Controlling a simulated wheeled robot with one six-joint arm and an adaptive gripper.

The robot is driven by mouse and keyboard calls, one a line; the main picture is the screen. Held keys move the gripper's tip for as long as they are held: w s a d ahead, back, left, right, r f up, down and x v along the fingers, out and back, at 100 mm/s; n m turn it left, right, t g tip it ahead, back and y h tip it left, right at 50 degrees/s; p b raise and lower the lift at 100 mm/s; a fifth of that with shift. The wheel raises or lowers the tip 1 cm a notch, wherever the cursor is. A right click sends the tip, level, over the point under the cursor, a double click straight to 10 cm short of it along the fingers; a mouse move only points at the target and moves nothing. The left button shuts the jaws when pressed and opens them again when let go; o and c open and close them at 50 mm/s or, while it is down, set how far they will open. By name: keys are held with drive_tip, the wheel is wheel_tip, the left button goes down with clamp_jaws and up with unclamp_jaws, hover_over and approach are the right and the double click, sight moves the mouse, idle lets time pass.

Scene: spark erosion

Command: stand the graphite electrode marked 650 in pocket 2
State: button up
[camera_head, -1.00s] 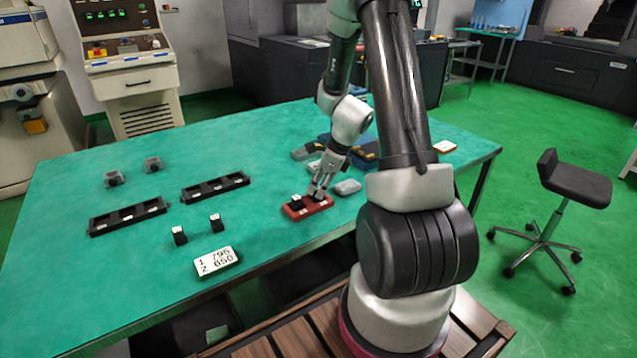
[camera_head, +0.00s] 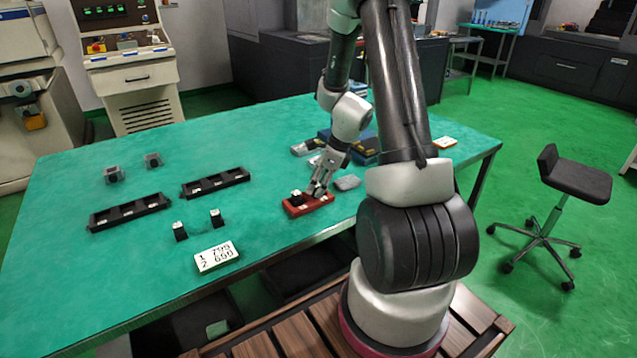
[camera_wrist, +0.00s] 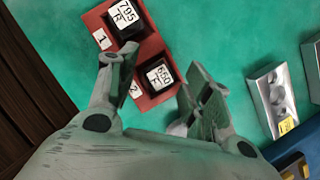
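The electrode marked 650 (camera_wrist: 160,74) is a dark block with a white label. It sits in the pocket beside label 2 of the red holder (camera_wrist: 150,99), between my fingers in the wrist view. My gripper (camera_wrist: 152,64) is open, with a finger on either side of this electrode and visible gaps. In the head view my gripper (camera_head: 319,191) is low over the right end of the red holder (camera_head: 296,212) and hides that electrode. Another electrode (camera_wrist: 125,18), its label seeming to read 795, sits in the pocket beside label 1.
A white card (camera_head: 216,256) lists numbers for 1 and 2. Two dark electrodes (camera_head: 180,232) (camera_head: 216,218) and two black racks (camera_head: 130,212) (camera_head: 215,183) stand to the left. A grey piece (camera_head: 347,183) lies close right of the gripper. The table's left front is clear.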

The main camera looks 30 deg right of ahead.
drive_tip(key=v, duration=1.2)
drive_tip(key=shift+w, duration=0.1)
drive_tip(key=s+a+r+n+h, duration=0.1)
drive_tip(key=s+a+r+n, duration=0.2)
drive_tip(key=n, duration=0.6)
drive_tip(key=s+a+r+n+h, duration=0.1)
drive_tip(key=s+a+r+n, duration=0.2)
drive_tip(key=s+r+n, duration=0.5)
drive_tip(key=s+a+r+n+t+h, duration=0.1)
drive_tip(key=s+a+r+n, duration=0.2)
drive_tip(key=s+r+n, duration=0.3)
drive_tip(key=s+n, duration=0.3)
drive_tip(key=shift+n, duration=0.3)
